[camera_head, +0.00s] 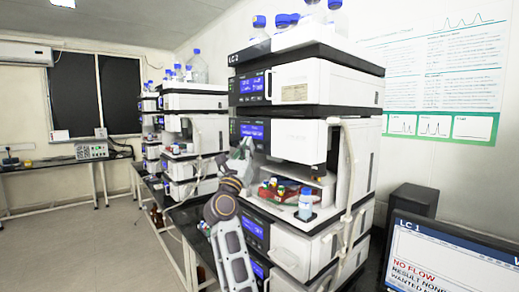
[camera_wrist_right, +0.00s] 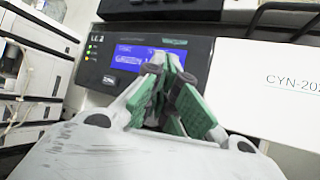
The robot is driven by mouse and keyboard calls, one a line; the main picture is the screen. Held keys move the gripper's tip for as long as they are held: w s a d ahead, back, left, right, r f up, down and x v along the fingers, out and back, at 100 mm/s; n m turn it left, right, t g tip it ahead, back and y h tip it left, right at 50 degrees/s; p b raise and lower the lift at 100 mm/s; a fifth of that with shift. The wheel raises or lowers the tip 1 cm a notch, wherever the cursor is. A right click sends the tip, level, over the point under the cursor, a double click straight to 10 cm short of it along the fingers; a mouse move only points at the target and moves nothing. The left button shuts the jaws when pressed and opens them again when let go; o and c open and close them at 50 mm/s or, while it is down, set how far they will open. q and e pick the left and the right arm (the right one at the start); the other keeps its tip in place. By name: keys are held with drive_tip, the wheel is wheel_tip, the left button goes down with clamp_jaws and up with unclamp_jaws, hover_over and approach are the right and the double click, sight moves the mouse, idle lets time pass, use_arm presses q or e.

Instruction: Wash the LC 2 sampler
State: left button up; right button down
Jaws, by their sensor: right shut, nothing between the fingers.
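The near column stack (camera_head: 330,82) is a tower of white and black modules with blue displays. Its open sampler bay holds a red tray (camera_head: 268,192) with small vials, and a blue-capped bottle (camera_head: 305,208) stands at its front. My right gripper (camera_head: 244,148) is shut and empty, just in front of the dark panel left of the bay, by a blue display (camera_head: 252,131). In the right wrist view its green-padded fingertips (camera_wrist_right: 172,62) come together before a display panel (camera_wrist_right: 205,70) whose small label seems to read LC 2. Whether they touch it I cannot tell. My left gripper is out of view.
Farther stacks (camera_head: 195,130) stand behind on the left bench. Several blue-capped bottles (camera_head: 258,24) stand on top of the near stack. A monitor (camera_head: 455,255) showing LC 1 and NO FLOW is at front right, with a black box (camera_head: 413,200) behind. Floor at left is clear.

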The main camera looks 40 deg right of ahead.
drive_tip(key=shift+s+a+b, duration=0.15)
drive_tip(key=shift+a+b, duration=0.3)
drive_tip(key=shift+a, duration=1.65)
wheel_tip(320, 180, up, 9)
drive_tip(key=p, duration=0.9)
drive_tip(key=shift+r+p, duration=0.55)
